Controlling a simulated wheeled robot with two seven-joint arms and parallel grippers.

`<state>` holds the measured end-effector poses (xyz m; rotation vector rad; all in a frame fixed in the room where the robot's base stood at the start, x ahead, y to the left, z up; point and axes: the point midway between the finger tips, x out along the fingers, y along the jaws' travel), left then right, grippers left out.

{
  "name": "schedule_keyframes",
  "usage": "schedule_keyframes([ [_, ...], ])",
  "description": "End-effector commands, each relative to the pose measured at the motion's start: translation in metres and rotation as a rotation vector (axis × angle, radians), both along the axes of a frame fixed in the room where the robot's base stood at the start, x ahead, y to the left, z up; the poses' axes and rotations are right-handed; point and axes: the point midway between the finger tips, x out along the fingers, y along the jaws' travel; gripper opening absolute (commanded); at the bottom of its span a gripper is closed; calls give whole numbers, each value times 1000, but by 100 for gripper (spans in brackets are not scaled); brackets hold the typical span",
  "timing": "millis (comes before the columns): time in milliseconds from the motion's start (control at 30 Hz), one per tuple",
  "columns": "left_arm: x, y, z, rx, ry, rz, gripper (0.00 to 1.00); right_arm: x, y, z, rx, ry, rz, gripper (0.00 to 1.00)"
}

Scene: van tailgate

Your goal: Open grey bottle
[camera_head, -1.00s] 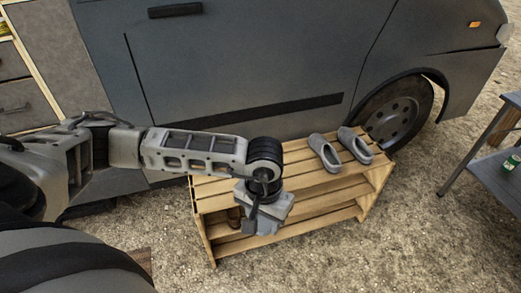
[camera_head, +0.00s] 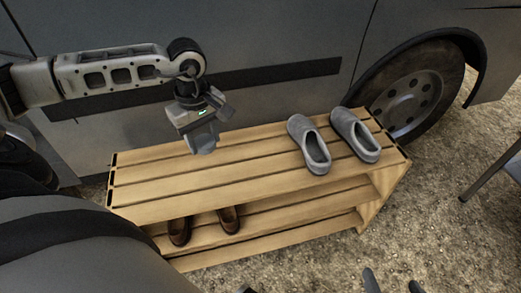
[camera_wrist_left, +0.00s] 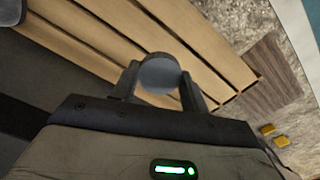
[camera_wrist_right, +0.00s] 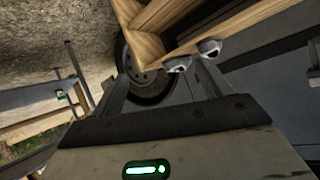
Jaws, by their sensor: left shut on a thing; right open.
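A grey round thing, which looks like the top of the grey bottle (camera_wrist_left: 158,72), sits between the fingers of my left gripper (camera_head: 202,136) in the left wrist view. My left gripper is shut on it, above the left part of the slatted wooden rack. In the head view the grey bottle (camera_head: 203,145) shows just below the gripper. Its cap and lower part cannot be told apart. My right gripper (camera_head: 392,284) shows only its fingertips at the bottom edge of the head view. It is open and empty, in front of the rack and well apart from the bottle.
The wooden rack (camera_head: 250,172) stands against the grey van (camera_head: 270,40). Two grey slippers (camera_head: 309,144) lie on its right end, and brown shoes (camera_head: 229,219) sit on the lower shelf. The wheel (camera_head: 412,100) is behind right. Gravel (camera_head: 445,215) in front is clear.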

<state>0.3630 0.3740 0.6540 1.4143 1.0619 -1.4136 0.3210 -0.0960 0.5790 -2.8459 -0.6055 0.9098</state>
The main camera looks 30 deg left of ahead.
Motion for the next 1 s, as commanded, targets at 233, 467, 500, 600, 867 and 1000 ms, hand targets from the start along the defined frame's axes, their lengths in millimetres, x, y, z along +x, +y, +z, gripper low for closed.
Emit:
schedule_keyframes([
  [233, 60, -27, -29, -7, -2, -3, 17, 1, 3, 4, 19, -47, 3, 78],
  [467, 92, -41, -71, -3, 1, -2, 17, 3, 6, 12, 46, -108, 6, 78],
  [500, 96, -42, -75, -2, 1, -3, 17, 3, 7, 13, 49, -116, 7, 78],
  [600, 102, -44, -82, -2, 1, -4, 17, 3, 7, 17, 57, -133, 7, 78],
  [867, 108, -47, -104, -1, 4, -3, 17, 5, 8, 18, 71, -158, 4, 78],
  [1000, 109, -47, -121, -1, 1, -5, 17, 4, 11, 24, 89, -193, 11, 78],
])
